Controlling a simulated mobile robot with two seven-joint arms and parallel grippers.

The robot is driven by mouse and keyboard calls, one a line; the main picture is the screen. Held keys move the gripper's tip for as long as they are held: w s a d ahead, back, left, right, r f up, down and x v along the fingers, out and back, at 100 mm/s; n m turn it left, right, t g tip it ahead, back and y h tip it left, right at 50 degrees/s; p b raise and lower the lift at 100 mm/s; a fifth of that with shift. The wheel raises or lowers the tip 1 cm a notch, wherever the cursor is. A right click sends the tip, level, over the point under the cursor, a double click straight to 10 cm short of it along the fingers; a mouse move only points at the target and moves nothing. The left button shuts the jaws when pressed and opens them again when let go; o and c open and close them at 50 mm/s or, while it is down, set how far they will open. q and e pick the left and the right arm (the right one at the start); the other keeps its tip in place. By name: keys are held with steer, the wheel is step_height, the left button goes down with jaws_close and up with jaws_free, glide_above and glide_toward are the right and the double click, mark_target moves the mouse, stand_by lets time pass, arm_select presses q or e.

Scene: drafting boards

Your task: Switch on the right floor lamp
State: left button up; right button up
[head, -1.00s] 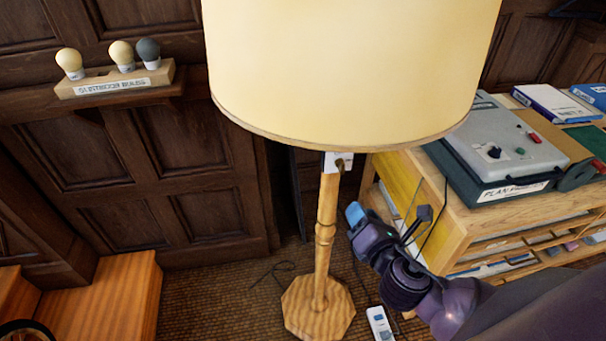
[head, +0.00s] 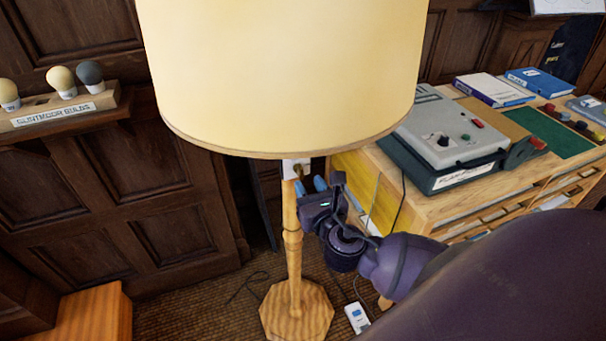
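A floor lamp stands in the middle of the head view, with a large cream shade (head: 285,75), a turned wooden post (head: 293,250) and an octagonal wooden base (head: 297,312). A white plate with a small brass-coloured knob (head: 298,170) sits at the top of the post, just under the shade. My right gripper (head: 310,186) is beside the upper post, just below the plate. Its two blue fingertips show apart with nothing seen between them; I cannot tell whether they touch the lamp. The bulb is hidden inside the shade. My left gripper is out of view.
A wooden cabinet (head: 430,208) with a grey machine (head: 445,130) and blue-edged books stands close on the right. A bulb rack (head: 60,108) is on the left wall shelf. A white socket block (head: 356,318) and cords lie on the floor by the lamp base.

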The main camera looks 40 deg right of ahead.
mark_target(302, 174)
steer(key=shift+x, duration=2.05)
jaws_close()
